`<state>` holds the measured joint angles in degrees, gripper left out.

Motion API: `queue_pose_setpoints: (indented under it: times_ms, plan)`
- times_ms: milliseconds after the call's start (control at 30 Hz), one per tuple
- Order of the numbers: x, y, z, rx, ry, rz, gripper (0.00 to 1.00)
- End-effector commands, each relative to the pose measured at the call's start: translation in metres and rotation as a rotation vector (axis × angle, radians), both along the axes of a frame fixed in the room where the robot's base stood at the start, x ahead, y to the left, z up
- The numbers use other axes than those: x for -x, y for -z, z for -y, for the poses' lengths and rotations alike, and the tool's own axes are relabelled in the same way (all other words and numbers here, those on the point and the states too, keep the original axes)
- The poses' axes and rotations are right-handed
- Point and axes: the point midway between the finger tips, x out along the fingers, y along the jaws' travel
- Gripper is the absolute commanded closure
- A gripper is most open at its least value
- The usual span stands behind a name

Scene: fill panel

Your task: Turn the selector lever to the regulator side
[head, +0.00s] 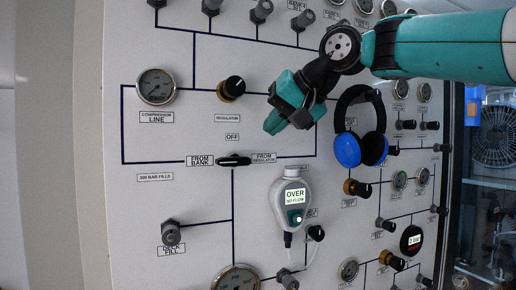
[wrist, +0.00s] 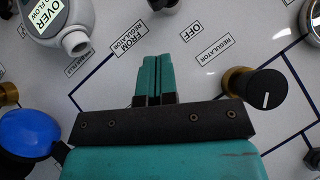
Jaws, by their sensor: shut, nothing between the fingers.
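The selector lever (head: 234,161) is a small black handle lying about level on the white panel. It sits between the FROM BANK label (head: 200,160) on its left and the FROM REGULATOR label (head: 263,158) on its right. Which end is its pointer is too small to tell. My gripper (head: 273,126) is shut and empty, up and to the right of the lever, apart from it. In the wrist view the teal fingers (wrist: 151,62) are together, and a black part that looks like the lever (wrist: 165,5) is cut off at the top edge.
The regulator knob (head: 232,88), black and brass, is left of my gripper. A grey handheld meter (head: 292,200) reading OVER hangs below right of the lever. Blue headphones (head: 348,150) hang right of my gripper. The panel around the OFF label (head: 232,137) is clear.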

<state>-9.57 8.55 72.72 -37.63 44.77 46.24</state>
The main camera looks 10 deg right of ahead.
Motion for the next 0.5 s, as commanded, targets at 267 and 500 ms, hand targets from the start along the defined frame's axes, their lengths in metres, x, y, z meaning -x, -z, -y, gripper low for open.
queue_pose_setpoints:
  times_ms: [267, 500]
  plan:
    - [-0.008, 0.035, -0.025, 0.000, -0.002, -0.002, 1.00]
    - [-0.007, 0.047, -0.031, 0.001, -0.001, 0.001, 1.00]
